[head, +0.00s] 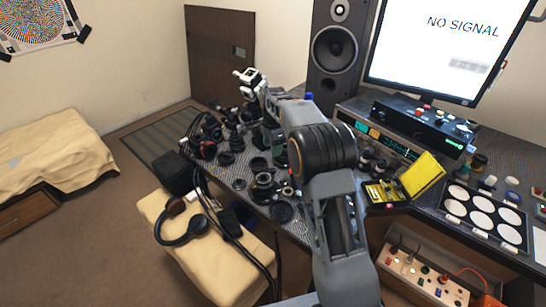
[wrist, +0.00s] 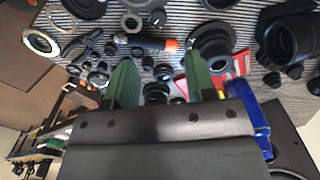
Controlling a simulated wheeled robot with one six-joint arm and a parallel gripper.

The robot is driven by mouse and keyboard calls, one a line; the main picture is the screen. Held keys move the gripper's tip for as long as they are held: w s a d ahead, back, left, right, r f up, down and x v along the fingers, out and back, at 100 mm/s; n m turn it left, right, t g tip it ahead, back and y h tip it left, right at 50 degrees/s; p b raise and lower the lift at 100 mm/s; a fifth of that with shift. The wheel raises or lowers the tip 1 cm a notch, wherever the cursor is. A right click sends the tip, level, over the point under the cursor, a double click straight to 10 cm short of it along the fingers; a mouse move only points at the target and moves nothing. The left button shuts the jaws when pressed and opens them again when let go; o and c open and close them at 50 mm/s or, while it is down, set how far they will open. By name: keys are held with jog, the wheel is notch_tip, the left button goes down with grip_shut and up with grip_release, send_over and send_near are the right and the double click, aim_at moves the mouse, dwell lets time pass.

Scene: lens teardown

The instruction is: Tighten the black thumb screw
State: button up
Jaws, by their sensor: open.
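My gripper (wrist: 160,70) is open in the wrist view, its two green fingers apart over the striped table top (wrist: 280,12). Nothing is held between them. Several small black round parts (wrist: 156,92) lie below and between the fingers. More small black parts (wrist: 97,76) lie left of the fingers. I cannot tell which of these, if any, is the black thumb screw. In the head view my arm hides part of the table, and the fingers cannot be made out clearly.
An orange-tipped tool (wrist: 170,46) lies beyond the fingers. A large black lens body (wrist: 293,38) stands at right, with a blue object (wrist: 262,125) nearer. In the head view, lens parts (head: 265,187) crowd the table's left side; a yellow case (head: 424,173) lies right of my arm.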

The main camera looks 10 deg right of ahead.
jog(key=shift+r, duration=1.45)
